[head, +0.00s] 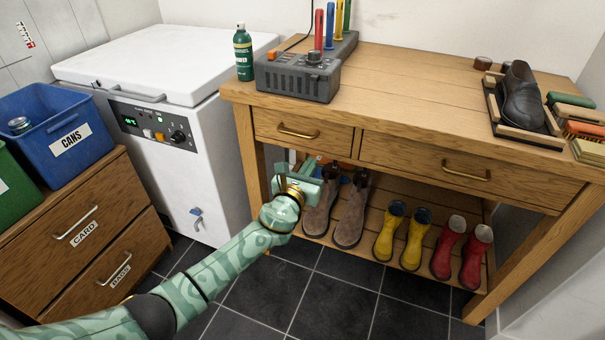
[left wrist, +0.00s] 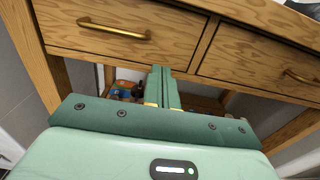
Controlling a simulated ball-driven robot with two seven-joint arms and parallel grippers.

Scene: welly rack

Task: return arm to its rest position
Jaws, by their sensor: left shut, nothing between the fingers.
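My left arm reaches in from the lower left of the head view. Its green gripper (head: 312,170) is in front of the bench's lower opening, just below the left drawer and above the brown boots. In the left wrist view the two fingers (left wrist: 164,88) are together with nothing between them, pointing at the opening under the drawers. The gripper partly hides the brown boots (head: 351,212) in the head view. My right gripper does not show.
The wooden bench (head: 420,75) has two drawers with brass handles. Yellow boots (head: 415,240) and red boots (head: 476,255) stand on its lower shelf. A white chest freezer (head: 180,150) and a drawer unit (head: 85,235) stand left. Dark floor tiles in front are clear.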

